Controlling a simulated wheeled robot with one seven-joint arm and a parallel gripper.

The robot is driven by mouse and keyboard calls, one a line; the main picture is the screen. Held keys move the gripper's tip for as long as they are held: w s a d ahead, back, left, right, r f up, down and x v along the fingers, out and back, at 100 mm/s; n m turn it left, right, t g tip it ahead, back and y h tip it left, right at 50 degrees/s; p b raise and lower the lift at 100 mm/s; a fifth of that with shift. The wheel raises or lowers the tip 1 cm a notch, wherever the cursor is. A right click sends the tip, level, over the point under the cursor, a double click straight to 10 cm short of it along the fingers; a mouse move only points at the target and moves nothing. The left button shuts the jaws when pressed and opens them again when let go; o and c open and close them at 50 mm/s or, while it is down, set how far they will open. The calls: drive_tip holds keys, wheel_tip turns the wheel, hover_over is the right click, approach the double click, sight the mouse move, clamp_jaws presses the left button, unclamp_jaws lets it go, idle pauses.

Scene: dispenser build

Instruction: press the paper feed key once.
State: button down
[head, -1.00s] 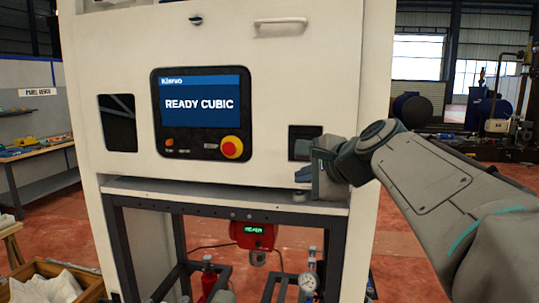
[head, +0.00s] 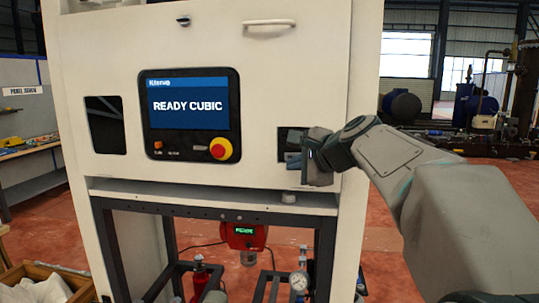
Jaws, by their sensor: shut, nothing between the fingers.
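The white machine (head: 265,60) stands in front of me with a black control panel (head: 152,141). Its screen (head: 187,105) reads "READY CUBIC". Below the screen are a small orange button (head: 158,145), a marking too small to read, and a red stop knob on a yellow base (head: 222,149). I cannot make out a key labelled paper feed. My gripper (head: 294,161) is shut and empty, at the dark square recess (head: 284,144) right of the panel. It covers much of the recess; I cannot tell whether the fingertips touch anything inside.
A second dark opening (head: 105,124) is left of the panel. A ledge (head: 215,193) runs below my gripper. Under it are a red device with a green display (head: 243,236) and a pressure gauge (head: 299,281). A wooden crate (head: 50,273) stands at lower left.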

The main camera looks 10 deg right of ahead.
drive_tip(key=shift+w+d+p, duration=0.15)
drive_tip(key=shift+w+d, duration=0.1)
drive_tip(key=shift+w, duration=0.5)
drive_tip(key=shift+w+d+p, duration=0.15)
drive_tip(key=shift+w+d, duration=0.1)
drive_tip(key=shift+w, duration=0.5)
idle(0.9)
drive_tip(key=shift+w+d, duration=0.15)
drive_tip(key=shift+w, duration=0.2)
drive_tip(key=shift+w+d, duration=0.1)
drive_tip(key=shift+w, duration=0.3)
idle(0.6)
drive_tip(key=shift+s, duration=0.15)
drive_tip(key=shift+s+a, duration=0.25)
drive_tip(key=shift+s, duration=0.4)
drive_tip(key=s, duration=0.1)
drive_tip(key=s+a+b, duration=0.1)
drive_tip(key=s, duration=0.2)
drive_tip(key=shift+s+a+b, duration=0.25)
drive_tip(key=shift+s+b, duration=0.05)
drive_tip(key=shift+s, duration=0.1)
